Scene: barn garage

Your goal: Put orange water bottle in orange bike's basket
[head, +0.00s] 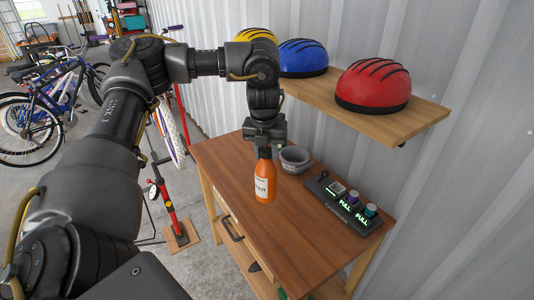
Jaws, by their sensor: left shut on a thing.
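The orange water bottle (265,182) hangs upright below my left gripper (264,150), which is shut on its neck. The bottle has a white label and appears held over the wooden workbench; I cannot tell whether its base touches the top. No orange bike or basket can be made out clearly. My right gripper is not in view.
The workbench (222,160) holds a grey bowl (295,160) and a charger (343,207). A shelf above carries red (372,86), blue (303,58) and yellow helmets. A red floor pump (167,207) stands left of the bench. Bikes (50,110) stand at far left.

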